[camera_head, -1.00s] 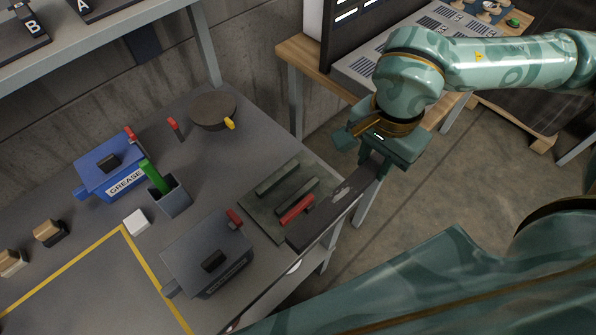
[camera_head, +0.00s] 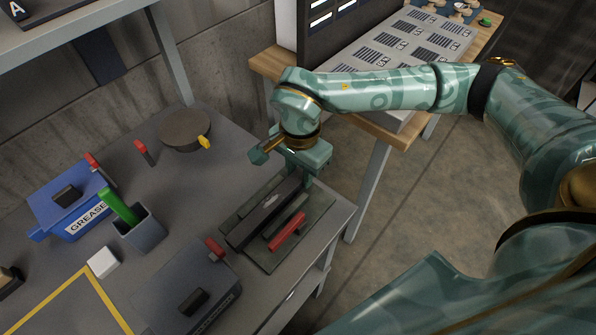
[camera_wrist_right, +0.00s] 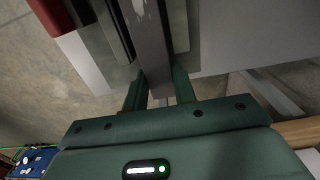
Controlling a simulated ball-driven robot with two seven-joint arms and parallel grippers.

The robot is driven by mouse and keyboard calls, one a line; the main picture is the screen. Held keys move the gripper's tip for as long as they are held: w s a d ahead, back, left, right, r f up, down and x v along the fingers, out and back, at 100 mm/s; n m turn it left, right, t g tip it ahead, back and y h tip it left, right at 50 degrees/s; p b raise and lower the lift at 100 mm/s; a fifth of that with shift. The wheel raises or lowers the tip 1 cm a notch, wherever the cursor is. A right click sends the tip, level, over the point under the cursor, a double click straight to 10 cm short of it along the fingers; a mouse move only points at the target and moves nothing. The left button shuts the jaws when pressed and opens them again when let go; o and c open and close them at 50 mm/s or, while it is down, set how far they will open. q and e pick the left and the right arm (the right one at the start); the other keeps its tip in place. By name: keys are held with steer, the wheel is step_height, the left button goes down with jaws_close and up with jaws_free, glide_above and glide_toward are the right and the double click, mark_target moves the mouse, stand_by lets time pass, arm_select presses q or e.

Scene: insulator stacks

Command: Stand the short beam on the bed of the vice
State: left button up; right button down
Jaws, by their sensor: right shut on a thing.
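The short beam (camera_head: 264,214) is a dark bar with a pale scuff on top. My right gripper (camera_head: 303,178) is shut on its far end, and the beam reaches toward the lower left. In the right wrist view the beam (camera_wrist_right: 152,42) runs up from between the fingers (camera_wrist_right: 160,88). The vice (camera_head: 262,258) is a flat grey plate with dark jaw bars and a red bar (camera_head: 288,232), at the table's right edge. The beam lies over its left part and hides the jaw bar there. I cannot tell whether the beam touches it. My left gripper is out of view.
A dark lidded box (camera_head: 186,287) with a red handle stands left of the vice. Further left are a white block (camera_head: 103,262), a grey holder (camera_head: 144,235) with a green item, and a blue grease box (camera_head: 68,208). A round dark disc (camera_head: 184,130) lies behind.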

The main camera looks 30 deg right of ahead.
steer(key=shift+r, duration=0.1)
steer(key=c, duration=1.1)
jaws_free()
arm_select(q)
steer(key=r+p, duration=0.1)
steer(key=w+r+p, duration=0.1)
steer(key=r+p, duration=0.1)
steer(key=p, duration=0.1)
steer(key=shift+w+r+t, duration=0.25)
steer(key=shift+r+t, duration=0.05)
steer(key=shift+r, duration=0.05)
arm_select(e)
step_height(320, 180, up, 12)
